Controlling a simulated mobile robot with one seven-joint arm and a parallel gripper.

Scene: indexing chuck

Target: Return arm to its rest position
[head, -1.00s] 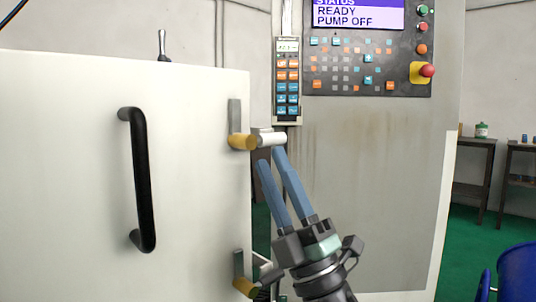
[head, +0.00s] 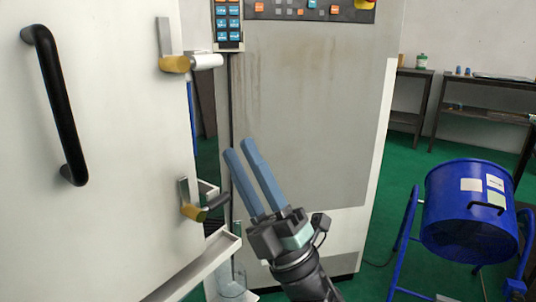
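My gripper (head: 237,148) is in the lower middle of the head view, in front of the machine's grey lower panel (head: 305,110). Its two long blue fingers point up and a little left. There is a narrow gap between them and nothing shows in it. The fingers appear apart from the machine and the door.
The white machine door (head: 110,190) with a black handle (head: 55,105) stands at the left. Two latches, an upper one (head: 175,63) and a lower one (head: 194,212), are on its edge. A blue drum (head: 465,220) on a blue stand is at the right.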

